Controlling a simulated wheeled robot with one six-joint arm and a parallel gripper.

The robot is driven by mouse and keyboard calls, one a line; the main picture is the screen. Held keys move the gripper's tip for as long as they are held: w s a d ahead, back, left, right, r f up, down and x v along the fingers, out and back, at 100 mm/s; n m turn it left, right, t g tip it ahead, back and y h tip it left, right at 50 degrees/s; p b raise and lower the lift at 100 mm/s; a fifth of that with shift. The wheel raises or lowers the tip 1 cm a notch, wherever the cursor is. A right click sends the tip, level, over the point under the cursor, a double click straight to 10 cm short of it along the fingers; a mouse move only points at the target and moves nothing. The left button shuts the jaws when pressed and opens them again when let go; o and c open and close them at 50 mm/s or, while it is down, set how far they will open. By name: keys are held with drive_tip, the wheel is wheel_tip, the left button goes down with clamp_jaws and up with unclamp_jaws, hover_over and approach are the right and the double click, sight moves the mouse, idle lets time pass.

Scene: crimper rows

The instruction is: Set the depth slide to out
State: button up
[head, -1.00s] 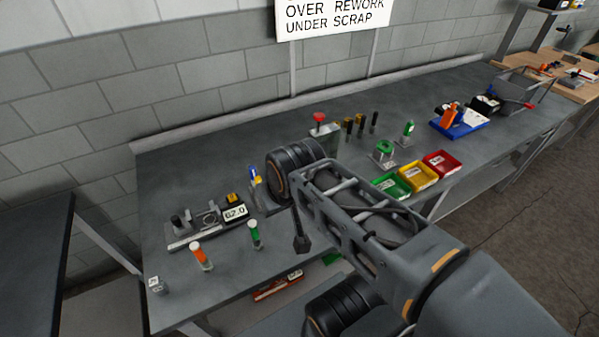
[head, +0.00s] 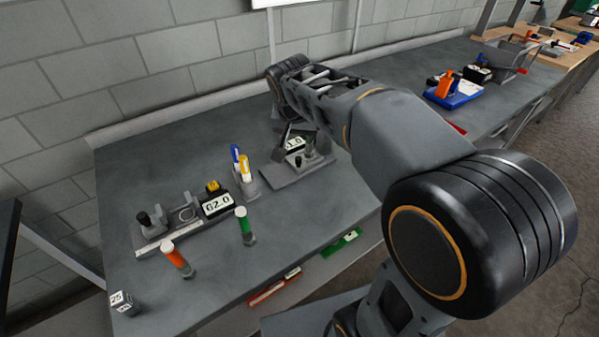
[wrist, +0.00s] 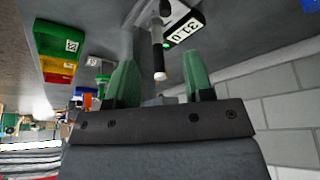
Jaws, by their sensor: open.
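A bench fixture (head: 275,182) with a small display (head: 294,144) and dark knobs stands near the bench middle. In the wrist view its display (wrist: 184,26) appears upside down beside a small green light. A dark rod with a pale tip (wrist: 158,58) shows between and beyond my fingers; I cannot tell whether it is the depth slide. My gripper (wrist: 161,82) has two green fingers, open and apart, with nothing held between them. In the head view my arm hides part of the fixture. No label for the depth slide or its position is readable.
A second fixture (head: 165,231) with a 62.0 display (head: 217,204) stands at left. Orange (head: 177,257) and green (head: 243,222) upright cylinders stand before it. Blue and yellow markers (head: 241,165) stand close to the first fixture's left.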

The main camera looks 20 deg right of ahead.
sight(298, 158)
drive_tip(key=shift+m, duration=0.3)
drive_tip(key=x, duration=0.5)
drive_tip(key=w+x, duration=0.1)
drive_tip(key=x, duration=1)
drive_tip(key=shift+w+a+r+b, duration=0.2)
drive_tip(key=shift+r+b, duration=0.05)
drive_tip(key=shift+b, duration=0.05)
clamp_jaws()
